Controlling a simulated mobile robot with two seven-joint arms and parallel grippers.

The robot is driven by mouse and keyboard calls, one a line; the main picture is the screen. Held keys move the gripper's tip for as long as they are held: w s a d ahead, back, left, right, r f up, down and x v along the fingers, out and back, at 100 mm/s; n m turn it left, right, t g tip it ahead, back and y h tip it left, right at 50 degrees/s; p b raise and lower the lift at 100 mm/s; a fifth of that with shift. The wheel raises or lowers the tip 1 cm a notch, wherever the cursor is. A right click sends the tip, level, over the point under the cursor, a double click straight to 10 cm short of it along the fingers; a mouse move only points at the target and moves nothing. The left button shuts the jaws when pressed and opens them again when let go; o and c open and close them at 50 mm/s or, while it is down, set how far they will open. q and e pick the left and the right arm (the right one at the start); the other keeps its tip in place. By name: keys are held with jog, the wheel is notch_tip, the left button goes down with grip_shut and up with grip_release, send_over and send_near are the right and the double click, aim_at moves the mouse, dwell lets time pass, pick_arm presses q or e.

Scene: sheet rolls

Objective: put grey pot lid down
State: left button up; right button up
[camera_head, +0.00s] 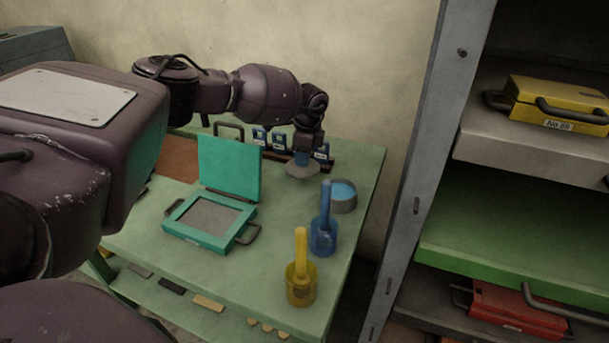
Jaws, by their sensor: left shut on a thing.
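My left gripper (302,154) points down over the far right part of the green table. It is shut on the grey pot lid (302,170), a flat grey disc with a small blue knob at its top. Whether the lid touches the table cannot be told. My right gripper is not in view.
On the green table (350,165) are an open teal case (210,222), a blue holder with a handled tool (323,232) and a yellow one (301,275). Small blue-and-white labelled items (279,141) line the back. A grey shelf unit (420,150) stands right.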

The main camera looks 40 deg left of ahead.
pick_arm(q)
notch_tip(320, 180, down, 6)
jog(key=shift+f+b, duration=0.1)
jog(key=shift+b, duration=0.65)
jog(key=o, duration=0.9)
